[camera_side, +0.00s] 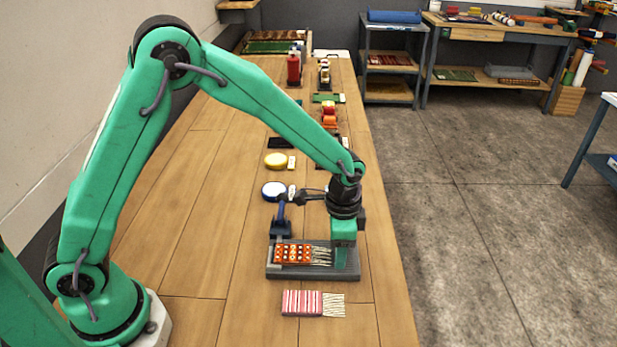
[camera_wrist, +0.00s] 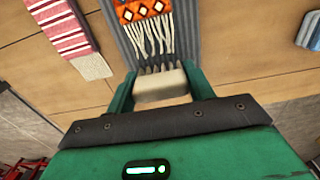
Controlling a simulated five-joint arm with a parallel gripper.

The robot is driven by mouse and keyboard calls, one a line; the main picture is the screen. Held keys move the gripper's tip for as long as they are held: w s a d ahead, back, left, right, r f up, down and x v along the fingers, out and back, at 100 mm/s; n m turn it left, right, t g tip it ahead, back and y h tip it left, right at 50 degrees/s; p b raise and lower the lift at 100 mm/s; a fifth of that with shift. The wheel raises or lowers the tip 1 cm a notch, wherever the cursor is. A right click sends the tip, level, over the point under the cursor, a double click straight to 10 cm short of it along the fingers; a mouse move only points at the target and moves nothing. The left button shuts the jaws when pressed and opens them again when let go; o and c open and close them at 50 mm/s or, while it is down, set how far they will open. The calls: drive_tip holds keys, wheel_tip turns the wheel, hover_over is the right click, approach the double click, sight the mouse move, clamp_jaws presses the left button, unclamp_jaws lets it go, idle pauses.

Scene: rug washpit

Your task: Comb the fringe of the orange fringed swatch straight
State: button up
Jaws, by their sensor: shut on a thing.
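The orange fringed swatch (camera_side: 292,254) has a dark and white pattern and lies on a grey ridged board (camera_side: 272,272); it also shows in the wrist view (camera_wrist: 140,11). Its cream fringe (camera_side: 321,256) points right in the side view. In the wrist view the strands (camera_wrist: 155,38) are wavy and uneven. My gripper (camera_side: 343,258) is over the board's right end, beyond the fringe tips. In the wrist view my gripper (camera_wrist: 160,86) is shut on a cream-backed comb (camera_wrist: 163,84). Its teeth are close to the strand ends; contact cannot be told.
A blue clamp (camera_side: 282,226) stands at the board's back left. A red-and-white striped swatch (camera_side: 302,303) lies in front of the board. A blue-and-white round tin (camera_side: 273,190) and a yellow round thing (camera_side: 275,160) stand behind. The bench left of the board is clear.

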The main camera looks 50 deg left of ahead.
sight(319, 258)
drive_tip(key=shift+r, duration=2.55)
drive_tip(key=shift+a, duration=0.1)
drive_tip(key=shift+s+a, duration=1.4)
drive_tip(key=shift+s, duration=0.1)
drive_tip(key=shift+f, duration=0.1)
drive_tip(key=shift+f, duration=1.95)
drive_tip(key=shift+f, duration=0.6)
drive_tip(key=shift+w+d+r, duration=0.1)
drive_tip(key=shift+w+d, duration=0.6)
drive_tip(key=shift+d, duration=0.05)
idle(0.5)
